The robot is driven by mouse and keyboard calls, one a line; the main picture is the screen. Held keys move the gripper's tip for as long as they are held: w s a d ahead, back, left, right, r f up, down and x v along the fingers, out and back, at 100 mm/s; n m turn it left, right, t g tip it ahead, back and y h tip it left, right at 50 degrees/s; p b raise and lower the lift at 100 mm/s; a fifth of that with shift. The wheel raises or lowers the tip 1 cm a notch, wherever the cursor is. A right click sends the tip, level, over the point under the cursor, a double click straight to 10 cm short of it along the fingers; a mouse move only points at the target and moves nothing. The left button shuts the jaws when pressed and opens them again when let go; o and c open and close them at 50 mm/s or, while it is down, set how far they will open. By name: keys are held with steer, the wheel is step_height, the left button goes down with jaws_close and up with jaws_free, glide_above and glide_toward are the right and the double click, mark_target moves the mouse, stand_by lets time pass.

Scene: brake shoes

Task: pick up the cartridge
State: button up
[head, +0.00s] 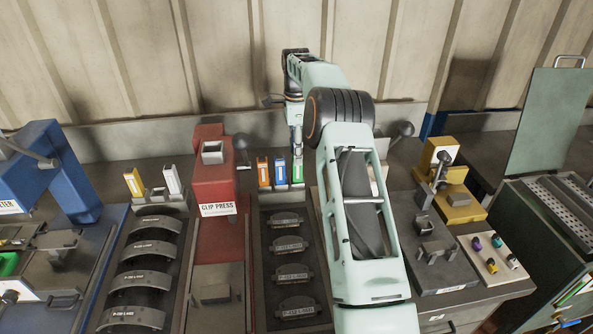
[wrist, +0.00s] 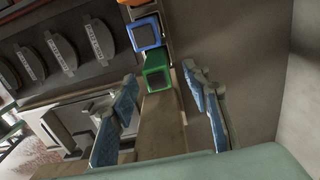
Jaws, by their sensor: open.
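Three cartridges stand in a row in a holder behind the plate tray: an orange one (head: 264,173), a blue one (head: 280,173) and a green one (head: 297,173). A yellow cartridge (head: 133,183) and a white one (head: 170,179) stand in a second holder to the left. My gripper (head: 296,152) is over the green cartridge. In the wrist view, my open gripper (wrist: 158,82) has its blue-padded fingers on either side of the green cartridge (wrist: 158,77), with nothing gripped. The blue cartridge (wrist: 145,32) is just beyond it; the orange one is cut off at the top edge.
The red clip press (head: 214,175) stands left of the row. A tray of dark plates (head: 262,270) lies in front. My arm hides part of the bench to the right. A yellow fixture (head: 457,200) and a board with small coloured pieces (head: 470,255) are farther right.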

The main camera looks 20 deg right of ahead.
mark_target(297, 170)
step_height(297, 170, down, 2)
steer(key=shift+f, duration=0.15)
steer(key=shift+s+f+p, duration=0.2)
steer(key=shift+f+p, duration=0.6)
steer(key=shift+f, duration=1.95)
steer(key=shift+d, duration=0.1)
jaws_close()
